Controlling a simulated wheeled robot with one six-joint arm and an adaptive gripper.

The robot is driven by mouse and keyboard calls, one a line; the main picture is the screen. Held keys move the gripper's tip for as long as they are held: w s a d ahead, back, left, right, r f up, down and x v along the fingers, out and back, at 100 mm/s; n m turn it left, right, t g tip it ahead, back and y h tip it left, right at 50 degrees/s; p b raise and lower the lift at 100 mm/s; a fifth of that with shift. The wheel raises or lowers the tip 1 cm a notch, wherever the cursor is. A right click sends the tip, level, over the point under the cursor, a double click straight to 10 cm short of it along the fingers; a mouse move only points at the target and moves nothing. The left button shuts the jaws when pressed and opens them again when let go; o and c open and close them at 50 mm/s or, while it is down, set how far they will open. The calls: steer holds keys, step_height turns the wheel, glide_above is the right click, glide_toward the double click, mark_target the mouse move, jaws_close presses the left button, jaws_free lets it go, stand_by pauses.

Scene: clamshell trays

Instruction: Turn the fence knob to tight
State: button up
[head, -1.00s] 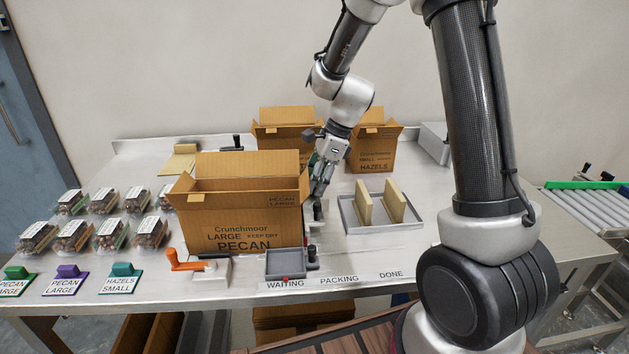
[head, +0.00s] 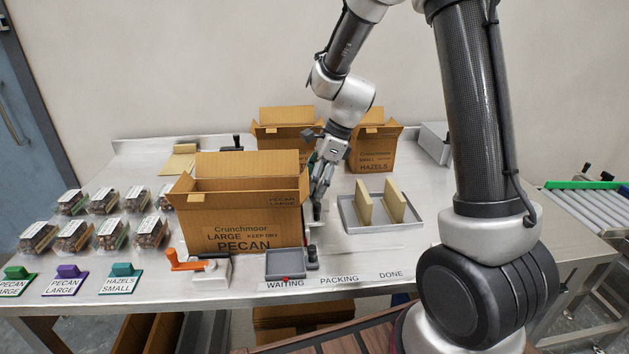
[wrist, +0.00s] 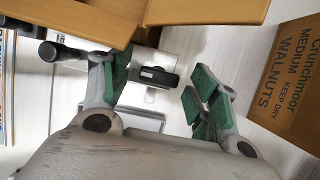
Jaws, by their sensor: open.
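The fence knob (wrist: 158,75) is a small black bar-shaped knob on a pale block, seen in the wrist view between my fingers. My gripper (wrist: 162,80) is open, with one green-padded finger on each side of the knob and a gap visible on the right. I cannot tell whether the left finger touches it. In the head view my gripper (head: 319,205) points down just right of the large pecan box (head: 245,215), and there the knob is hidden. Any tight marking is not legible.
The pecan box wall (wrist: 205,10) is close to my fingers. A black handle (wrist: 60,52) lies left of them. A walnuts box (wrist: 295,85) stands to the right. A tray (head: 352,222) with upright dividers, a grey waiting tray (head: 284,262) and an orange-handled clamp (head: 190,261) are nearby.

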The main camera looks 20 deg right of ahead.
steer(key=shift+r, duration=0.1)
steer(key=v, duration=1.1)
steer(key=shift+r, duration=0.35)
steer(key=shift+d, duration=0.2)
steer(key=s+d+r+n+t+h, duration=0.1)
steer(key=s+d+r+n, duration=0.1)
steer(key=s+n, duration=0.4)
steer(key=s+d+r+n+t+h, duration=0.1)
steer(key=s+d+r+n+h, duration=0.1)
steer(key=s+d+n, duration=0.2)
steer(key=s+d+r+n+t+h, duration=0.1)
steer(key=s+d+n, duration=0.3)
steer(key=s+n, duration=0.6)
steer(key=shift+s+r, duration=0.65)
steer(key=shift+s, duration=1.8)
